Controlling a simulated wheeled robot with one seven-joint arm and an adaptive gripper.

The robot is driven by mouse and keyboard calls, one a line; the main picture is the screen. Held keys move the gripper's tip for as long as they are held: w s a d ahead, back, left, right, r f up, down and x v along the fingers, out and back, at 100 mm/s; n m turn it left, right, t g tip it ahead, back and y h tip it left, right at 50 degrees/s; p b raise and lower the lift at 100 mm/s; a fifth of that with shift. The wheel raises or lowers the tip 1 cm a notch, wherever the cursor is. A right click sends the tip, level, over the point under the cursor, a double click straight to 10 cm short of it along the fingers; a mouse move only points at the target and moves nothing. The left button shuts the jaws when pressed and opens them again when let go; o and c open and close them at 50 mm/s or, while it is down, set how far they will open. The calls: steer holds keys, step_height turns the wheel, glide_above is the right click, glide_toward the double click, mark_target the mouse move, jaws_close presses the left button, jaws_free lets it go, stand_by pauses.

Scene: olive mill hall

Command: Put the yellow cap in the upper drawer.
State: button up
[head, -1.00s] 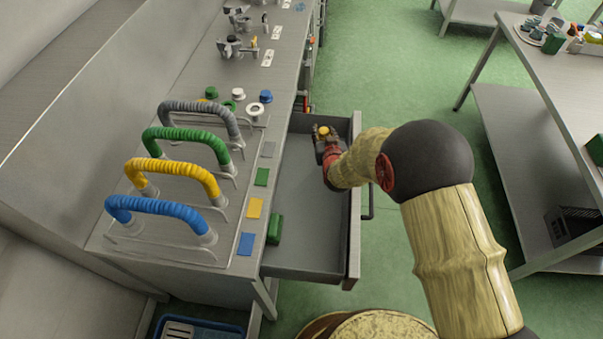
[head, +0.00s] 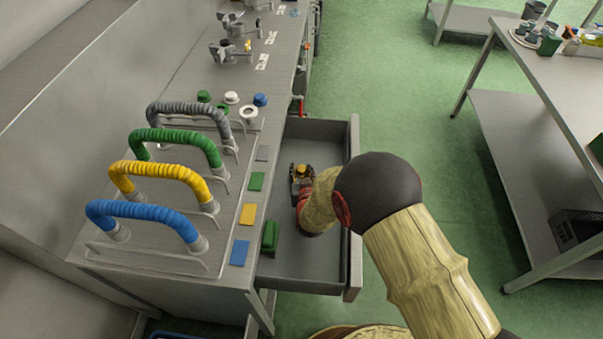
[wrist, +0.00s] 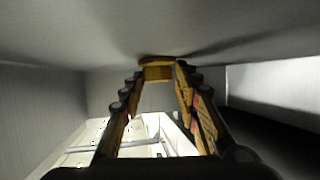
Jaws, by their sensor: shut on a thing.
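The yellow cap (head: 301,169) is at the tip of my gripper (head: 300,176) in the head view, inside the outline of the open drawer (head: 330,262). In the wrist view the yellow cap (wrist: 157,71) sits between the two fingertips of my gripper (wrist: 158,74). The fingers are shut on it. Close behind the cap is a pale grey surface. Whether the cap touches the drawer floor cannot be told. The drawer is pulled out from the bench and its grey floor shows.
A green block (head: 269,238) is in the drawer's near left part. Blue, yellow, green and grey hose arches (head: 160,180) stand on the bench beside it. Several caps (head: 232,98) lie behind them. A steel table (head: 540,90) stands at right, with open green floor between.

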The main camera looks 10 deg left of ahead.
steer(key=shift+r, duration=0.1)
steer(key=o, duration=1.1)
